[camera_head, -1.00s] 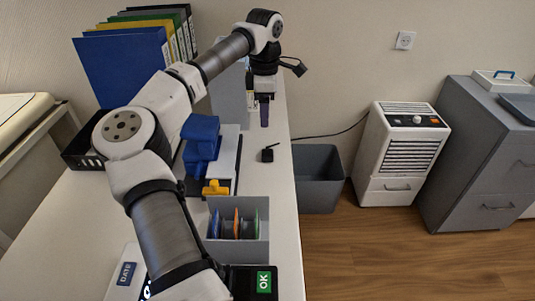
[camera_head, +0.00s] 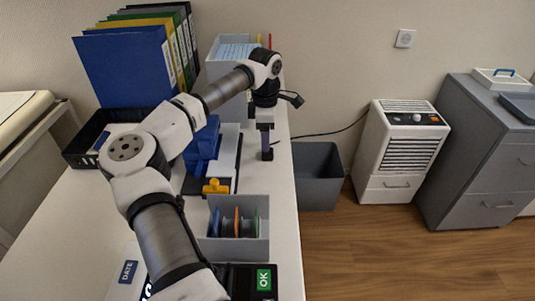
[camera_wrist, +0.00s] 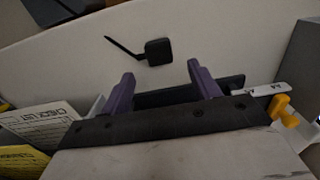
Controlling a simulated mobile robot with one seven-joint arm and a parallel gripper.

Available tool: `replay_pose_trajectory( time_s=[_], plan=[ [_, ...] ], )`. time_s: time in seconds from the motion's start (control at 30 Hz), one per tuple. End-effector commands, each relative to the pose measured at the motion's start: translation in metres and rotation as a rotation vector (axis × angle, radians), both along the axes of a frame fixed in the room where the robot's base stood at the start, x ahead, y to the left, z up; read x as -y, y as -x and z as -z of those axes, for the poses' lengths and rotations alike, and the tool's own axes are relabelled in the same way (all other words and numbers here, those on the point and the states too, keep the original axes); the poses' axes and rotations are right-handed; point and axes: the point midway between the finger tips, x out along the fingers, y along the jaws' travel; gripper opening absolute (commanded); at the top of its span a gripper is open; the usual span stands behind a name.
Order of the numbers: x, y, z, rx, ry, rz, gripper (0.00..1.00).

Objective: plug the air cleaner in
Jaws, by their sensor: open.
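The air cleaner (camera_head: 405,150), a white unit with a dark grille, stands on the floor by the wall. Its dark cord (camera_head: 335,131) runs left behind a grey bin to the table edge. The wall socket (camera_head: 405,38) is above the air cleaner and looks empty. A small black plug-like block with a thin stalk (camera_wrist: 158,51) lies on the white table in the wrist view. I cannot tell whether the cord joins it. My gripper (camera_head: 267,156) is open and points down over the table's right edge, hiding the block in the head view. Its purple fingers (camera_wrist: 160,76) are apart with nothing between them.
A grey bin (camera_head: 319,180) stands on the floor beside the table. A grey holder of coloured discs (camera_head: 238,247), a yellow-orange item (camera_head: 215,187) and blue binders (camera_head: 124,70) are on the table. Grey cabinets (camera_head: 478,165) stand right of the air cleaner. The floor in front is clear.

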Motion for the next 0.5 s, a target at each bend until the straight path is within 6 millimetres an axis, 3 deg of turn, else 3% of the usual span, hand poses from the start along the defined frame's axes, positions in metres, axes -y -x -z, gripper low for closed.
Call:
replay_pose_trajectory(
  time_s=[0.5],
  plan=[
    [0.003,0.0,0.051,0.0,0.001,0.0,0.62]
  ],
)
